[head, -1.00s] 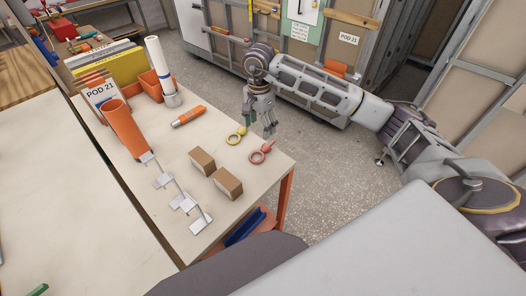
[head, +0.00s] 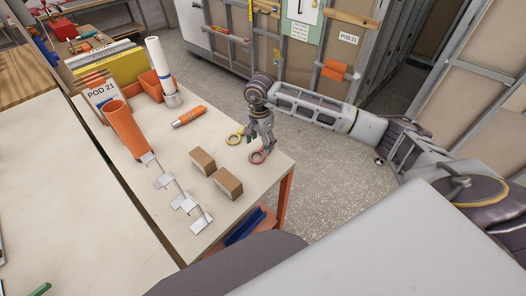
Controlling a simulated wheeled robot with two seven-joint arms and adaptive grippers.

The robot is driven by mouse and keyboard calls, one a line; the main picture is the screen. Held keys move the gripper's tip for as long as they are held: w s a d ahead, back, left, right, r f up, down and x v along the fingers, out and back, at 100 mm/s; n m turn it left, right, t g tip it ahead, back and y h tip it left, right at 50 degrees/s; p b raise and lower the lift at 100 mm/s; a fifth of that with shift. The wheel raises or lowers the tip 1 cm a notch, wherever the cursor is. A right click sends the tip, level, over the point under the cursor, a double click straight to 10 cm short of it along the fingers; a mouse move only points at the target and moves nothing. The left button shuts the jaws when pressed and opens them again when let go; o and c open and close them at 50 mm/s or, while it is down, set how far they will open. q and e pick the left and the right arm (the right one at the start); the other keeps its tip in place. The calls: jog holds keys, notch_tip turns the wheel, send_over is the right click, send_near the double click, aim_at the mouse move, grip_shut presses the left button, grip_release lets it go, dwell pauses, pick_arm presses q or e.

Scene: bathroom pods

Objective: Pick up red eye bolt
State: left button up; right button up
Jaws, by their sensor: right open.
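The red eye bolt (head: 257,157) lies on the pale table near its right edge. Its ring shows, and its shank is hidden behind my gripper. My right gripper (head: 261,147) is open and points down at the red eye bolt, with its fingers right at the bolt in the picture. I cannot tell whether they touch it. A yellow eye bolt (head: 234,138) lies just to the left of the gripper. My left gripper is not in view.
Two small brown boxes (head: 228,183) stand left of and nearer than the bolt. An orange cylinder tool (head: 188,116) lies farther back.

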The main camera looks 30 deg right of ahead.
aim_at(260, 153)
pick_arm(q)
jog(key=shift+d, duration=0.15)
pick_arm(e)
jog(key=shift+w+f+p, duration=0.1)
jog(key=shift+f+p, duration=0.45)
jog(key=shift+f, duration=2.05)
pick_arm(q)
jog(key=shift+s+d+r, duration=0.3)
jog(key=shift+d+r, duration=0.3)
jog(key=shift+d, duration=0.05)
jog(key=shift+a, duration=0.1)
pick_arm(e)
jog(key=shift+c, duration=0.5)
jog(key=c, duration=1.1)
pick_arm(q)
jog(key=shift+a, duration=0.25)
